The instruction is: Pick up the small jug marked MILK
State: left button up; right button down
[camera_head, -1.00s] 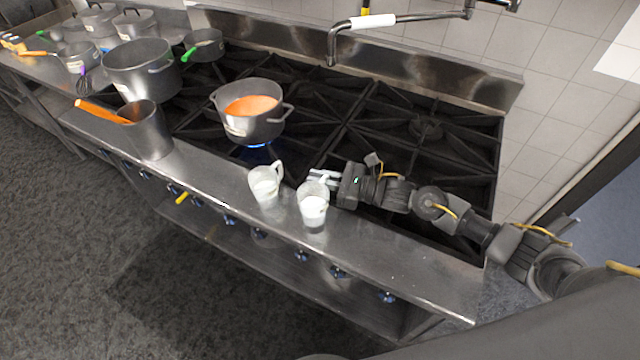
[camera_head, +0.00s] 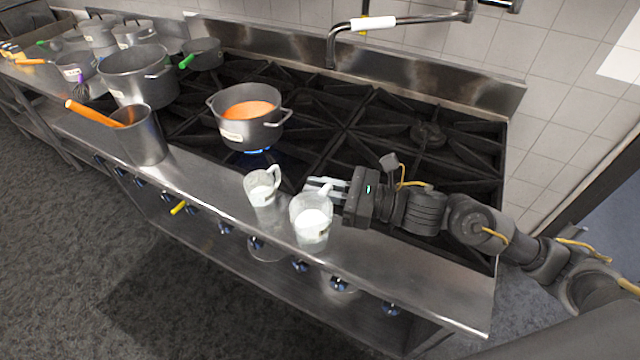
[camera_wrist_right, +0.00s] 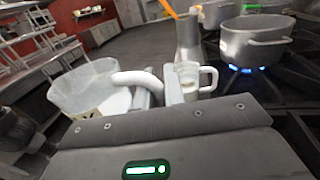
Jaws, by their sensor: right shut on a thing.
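A small clear jug with white contents (camera_head: 311,222) is at my right gripper (camera_head: 328,187), over the front steel ledge of the stove. My right gripper is shut on its handle from the right. In the wrist view the jug (camera_wrist_right: 88,92) hangs left of the fingers (camera_wrist_right: 158,92), its pale handle reaching between them. It looks about upright and slightly above the ledge. Its label is too small to read. A second, similar jug with white contents (camera_head: 262,190) stands on the ledge just left; it also shows in the wrist view (camera_wrist_right: 188,80). My left gripper is out of view.
A pot of orange soup (camera_head: 249,122) sits over a lit blue flame behind the jugs. A steel container with an orange-handled utensil (camera_head: 145,140) stands left on the ledge (camera_head: 420,285). The ledge to the right is clear. A faucet arm (camera_head: 400,20) hangs over the back.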

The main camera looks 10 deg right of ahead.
aim_at(328, 202)
jog(key=shift+s+a+r+b, duration=0.15)
jog(key=shift+s+r+b, duration=0.15)
jog(key=shift+s, duration=0.4)
jog(key=shift+s+a+r+b, duration=0.15)
jog(key=shift+s+r, duration=0.2)
jog(key=shift+s, duration=0.4)
jog(key=shift+s+a+r+b, duration=0.15)
jog(key=shift+s+r+b, duration=0.15)
jog(key=shift+s, duration=0.4)
jog(key=shift+s+r, duration=0.1)
